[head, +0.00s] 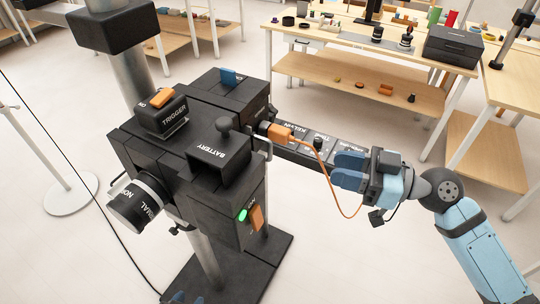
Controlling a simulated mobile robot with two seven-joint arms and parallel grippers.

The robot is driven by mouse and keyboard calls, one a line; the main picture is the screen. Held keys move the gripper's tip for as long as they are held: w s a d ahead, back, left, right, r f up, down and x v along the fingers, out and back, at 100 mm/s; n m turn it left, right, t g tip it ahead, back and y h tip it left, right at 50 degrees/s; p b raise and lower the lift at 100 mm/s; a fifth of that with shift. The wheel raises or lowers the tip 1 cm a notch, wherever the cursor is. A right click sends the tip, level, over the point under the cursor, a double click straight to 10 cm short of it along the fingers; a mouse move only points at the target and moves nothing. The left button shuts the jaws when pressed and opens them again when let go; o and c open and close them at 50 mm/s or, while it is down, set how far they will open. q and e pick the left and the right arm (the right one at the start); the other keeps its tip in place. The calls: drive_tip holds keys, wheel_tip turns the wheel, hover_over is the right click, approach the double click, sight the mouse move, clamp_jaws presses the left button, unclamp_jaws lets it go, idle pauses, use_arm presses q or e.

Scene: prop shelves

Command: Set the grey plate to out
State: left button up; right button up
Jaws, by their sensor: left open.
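A black box-shaped device (180,150) stands on a pole, with parts labelled TRIGGER and BATTERY. A small grey metal piece (262,148) shows on its right side beside an orange plug (280,133); I cannot tell for sure that this is the grey plate, or its setting. My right gripper (340,170) is at the outer end of a black labelled bar (300,150) right of the device. Its blue fingers are close to the bar; their gap and any contact are unclear. Only blue tips of my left gripper (188,298) show at the bottom edge, apart and low beside the device.
The device carries an orange switch (161,97), a blue tab (231,76), a dial (140,203) and a green light (242,215). An orange cable (336,196) hangs near my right gripper. A wooden table (345,42) with small items stands behind. Open floor lies between.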

sight(270, 156)
drive_tip(key=shift+p+x, duration=2.5)
drive_tip(key=shift+x, duration=4.4)
drive_tip(key=shift+s+r, duration=0.1)
clamp_jaws()
